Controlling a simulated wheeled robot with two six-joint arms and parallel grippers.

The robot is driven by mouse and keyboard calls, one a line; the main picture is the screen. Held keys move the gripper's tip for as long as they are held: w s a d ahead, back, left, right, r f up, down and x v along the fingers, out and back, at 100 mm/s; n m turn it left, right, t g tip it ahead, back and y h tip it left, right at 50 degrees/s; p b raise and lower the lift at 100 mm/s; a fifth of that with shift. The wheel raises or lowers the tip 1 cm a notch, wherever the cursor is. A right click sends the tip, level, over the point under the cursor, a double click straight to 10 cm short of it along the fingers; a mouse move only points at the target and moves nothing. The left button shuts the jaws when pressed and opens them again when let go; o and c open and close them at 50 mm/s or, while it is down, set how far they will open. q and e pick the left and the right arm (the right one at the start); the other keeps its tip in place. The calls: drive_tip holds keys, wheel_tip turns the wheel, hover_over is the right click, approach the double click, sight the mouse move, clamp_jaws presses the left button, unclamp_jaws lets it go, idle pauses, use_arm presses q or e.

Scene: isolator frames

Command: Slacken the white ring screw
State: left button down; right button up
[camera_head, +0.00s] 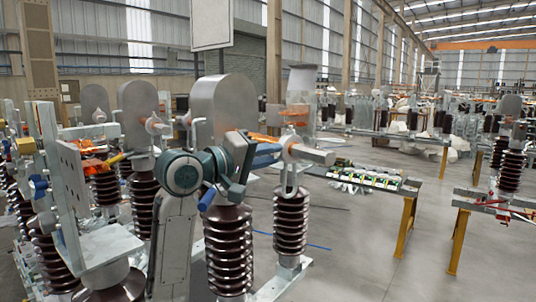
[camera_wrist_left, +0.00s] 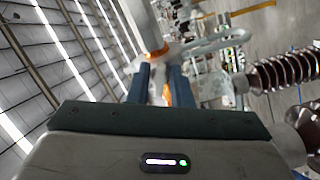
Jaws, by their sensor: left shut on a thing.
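The white ring screw (camera_head: 289,178) is at the end of a grey bar above a brown ribbed insulator, with its loop hanging down. In the left wrist view its pale loop (camera_wrist_left: 215,43) extends right from the fingertips. My left gripper (camera_head: 278,150) reaches it from the left, blue fingers pointing right. In the left wrist view the left gripper (camera_wrist_left: 160,68) is shut on the ring screw's near end; the exact contact is partly hidden by the fingers. My right gripper is not in view.
Brown ribbed insulators (camera_head: 228,250) stand below and beside my left arm. Large grey rounded plates (camera_head: 222,105) rise behind it. A upright grey plate (camera_head: 75,190) stands at the left. A bench with yellow legs (camera_head: 405,225) is at the right, with clear floor (camera_head: 350,265) in front.

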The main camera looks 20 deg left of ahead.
use_arm(q)
drive_tip(key=c, duration=1.3)
unclamp_jaws()
drive_tip(key=shift+s+a+f+b, duration=0.1)
drive_tip(key=shift+s+a+b, duration=0.15)
drive_tip(key=shift+s+b, duration=0.1)
drive_tip(key=shift+b+v, duration=1.9)
drive_tip(key=shift+v, duration=1.45)
